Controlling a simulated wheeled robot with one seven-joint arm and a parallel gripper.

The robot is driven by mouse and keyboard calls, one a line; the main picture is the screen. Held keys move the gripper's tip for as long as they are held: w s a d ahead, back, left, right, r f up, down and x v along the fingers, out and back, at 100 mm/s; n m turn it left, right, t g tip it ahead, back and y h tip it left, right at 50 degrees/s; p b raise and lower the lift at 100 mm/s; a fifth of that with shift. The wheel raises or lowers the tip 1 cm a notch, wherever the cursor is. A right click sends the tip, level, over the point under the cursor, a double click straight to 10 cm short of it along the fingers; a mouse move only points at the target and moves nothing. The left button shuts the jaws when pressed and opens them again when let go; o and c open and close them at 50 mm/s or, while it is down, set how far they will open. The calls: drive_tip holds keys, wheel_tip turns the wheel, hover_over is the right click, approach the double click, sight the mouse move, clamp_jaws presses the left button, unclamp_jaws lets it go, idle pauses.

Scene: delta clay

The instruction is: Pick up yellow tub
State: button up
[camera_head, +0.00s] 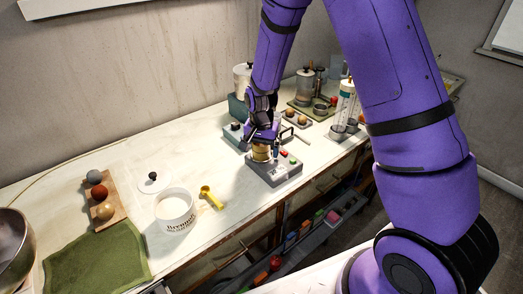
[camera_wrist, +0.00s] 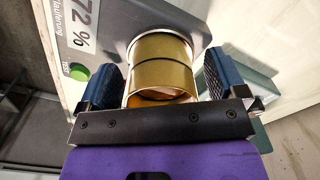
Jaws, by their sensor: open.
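The yellow tub (camera_head: 261,153) is a small gold-yellow cylinder standing on a grey device with coloured buttons (camera_head: 282,174). My gripper (camera_head: 262,141) is right over it, pointing down, and partly hides it. In the wrist view the tub (camera_wrist: 163,60) lies between the two blue-padded fingers of my gripper (camera_wrist: 163,80). The fingers are open, one on each side of the tub, with a narrow gap on the right; contact on the left is hard to tell.
A white labelled pot (camera_head: 174,211), a yellow scoop (camera_head: 211,197) and a white lid (camera_head: 153,182) lie to the left on the pale worktop. A second grey device (camera_head: 233,137), jars (camera_head: 305,88) and a small tray with round items (camera_head: 297,118) stand close behind.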

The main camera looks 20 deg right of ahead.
drive_tip(key=shift+f, duration=0.15)
drive_tip(key=c, duration=1.2)
